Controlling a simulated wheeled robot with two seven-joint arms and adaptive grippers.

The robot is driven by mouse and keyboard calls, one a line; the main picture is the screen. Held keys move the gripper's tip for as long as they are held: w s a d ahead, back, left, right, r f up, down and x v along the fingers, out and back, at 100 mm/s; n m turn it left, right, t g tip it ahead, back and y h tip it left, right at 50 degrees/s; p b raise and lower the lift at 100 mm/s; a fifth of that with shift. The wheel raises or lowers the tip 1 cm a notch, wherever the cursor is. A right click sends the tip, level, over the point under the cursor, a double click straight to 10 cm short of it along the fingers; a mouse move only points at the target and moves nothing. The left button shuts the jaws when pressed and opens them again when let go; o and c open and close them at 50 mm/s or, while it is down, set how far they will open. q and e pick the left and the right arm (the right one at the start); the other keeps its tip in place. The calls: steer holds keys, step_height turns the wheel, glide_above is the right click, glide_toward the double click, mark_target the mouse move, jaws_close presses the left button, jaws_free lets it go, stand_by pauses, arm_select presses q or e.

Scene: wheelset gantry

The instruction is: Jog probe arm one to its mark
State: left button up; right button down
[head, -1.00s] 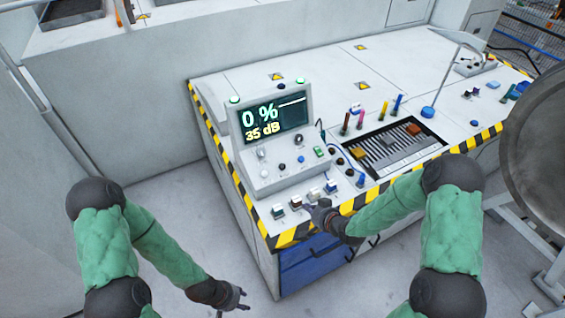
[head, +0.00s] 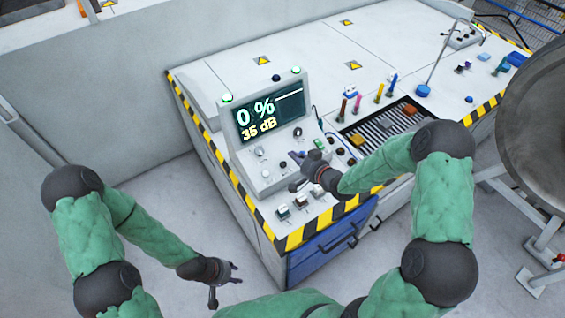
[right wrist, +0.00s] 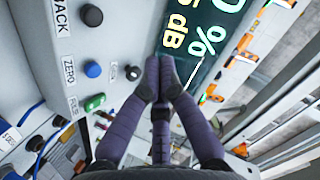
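The control console (head: 262,145) has a screen (head: 268,115) reading "0 %" and "35 dB". It also shows in the right wrist view (right wrist: 207,35). My right gripper (head: 293,172) is over the console's sloped panel, below the screen. In the right wrist view its fingertips (right wrist: 160,68) meet, with nothing visible between them. They point toward the panel; I cannot tell whether they touch it. A row of small rocker switches (head: 283,211) lies along the console's front edge. I cannot tell which part is probe arm one or its mark. My left gripper (head: 230,276) is open and empty, away from the console.
A slotted tray (head: 376,135) and coloured-handled tools (head: 379,92) lie right. A large metal wheel (head: 540,110) stands at far right.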

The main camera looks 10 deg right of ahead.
mark_target(283, 164)
steer(key=w+f+b, duration=0.1)
steer(key=f, duration=0.1)
steer(key=w+f+b, duration=0.1)
steer(key=f+b, duration=0.1)
steer(key=w+a+f+b, duration=0.1)
steer(key=f+b, duration=0.1)
steer(key=f, duration=0.1)
steer(key=shift+w+a+f+b, duration=0.15)
steer(key=shift+w+f+b, duration=0.15)
steer(key=shift+f+b, duration=0.3)
stand_by(1.2)
steer(key=shift+w+f+b, duration=0.15)
steer(key=shift+f+b, duration=0.15)
steer(key=shift+b, duration=0.2)
